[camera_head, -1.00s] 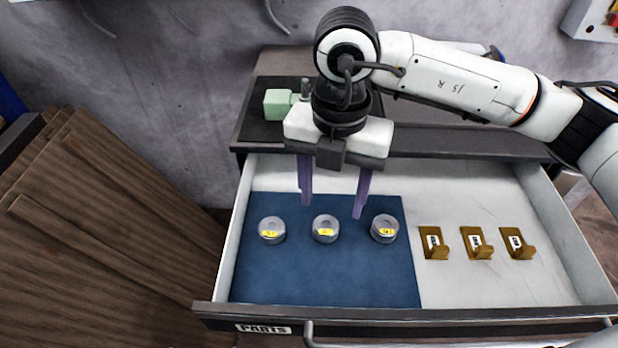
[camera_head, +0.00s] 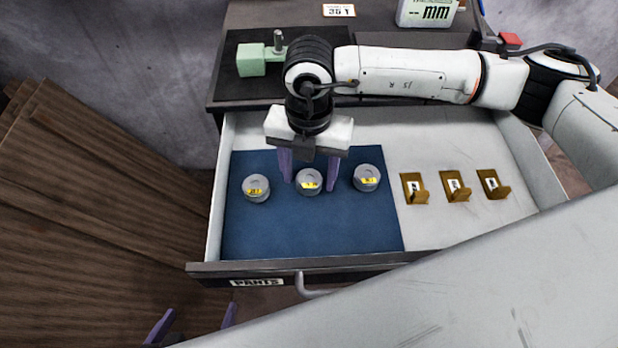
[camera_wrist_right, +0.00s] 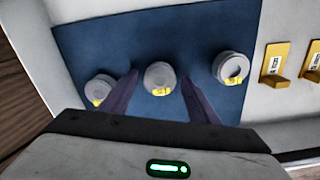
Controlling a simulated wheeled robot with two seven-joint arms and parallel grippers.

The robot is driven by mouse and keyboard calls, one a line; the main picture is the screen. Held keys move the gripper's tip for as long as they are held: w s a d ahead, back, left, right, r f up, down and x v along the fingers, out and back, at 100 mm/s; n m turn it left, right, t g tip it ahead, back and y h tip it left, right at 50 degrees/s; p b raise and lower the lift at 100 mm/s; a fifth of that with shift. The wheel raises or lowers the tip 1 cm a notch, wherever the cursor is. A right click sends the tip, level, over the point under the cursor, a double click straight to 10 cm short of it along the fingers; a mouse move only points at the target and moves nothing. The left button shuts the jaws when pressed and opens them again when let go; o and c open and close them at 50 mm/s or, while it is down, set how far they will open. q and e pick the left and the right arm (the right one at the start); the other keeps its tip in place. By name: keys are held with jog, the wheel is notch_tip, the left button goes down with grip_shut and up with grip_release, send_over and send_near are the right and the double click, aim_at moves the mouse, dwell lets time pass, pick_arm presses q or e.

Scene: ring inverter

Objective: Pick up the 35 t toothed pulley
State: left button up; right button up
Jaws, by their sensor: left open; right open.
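Three grey toothed pulleys with yellow labels lie in a row on a blue mat (camera_head: 310,232) in an open drawer: a left one (camera_head: 256,188), a middle one (camera_head: 308,181) and a right one (camera_head: 367,177). Their label text is too small to read, so I cannot tell which is 35 t. My right gripper (camera_head: 309,184) is open, its purple fingers on either side of the middle pulley. The right wrist view shows this pulley (camera_wrist_right: 160,78) between the fingers (camera_wrist_right: 160,86), with gaps both sides. My left gripper (camera_head: 194,320) is open at the bottom left, outside the drawer.
Several brass brackets, one at the left (camera_head: 414,188), stand right of the mat. The drawer front (camera_head: 215,268) has a handle. A green vise-like block (camera_head: 251,60), a white tag (camera_head: 339,10) and a white bottle (camera_head: 428,12) are on the bench behind. Brown boards lean at left.

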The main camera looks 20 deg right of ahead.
jog(key=c, duration=1.2)
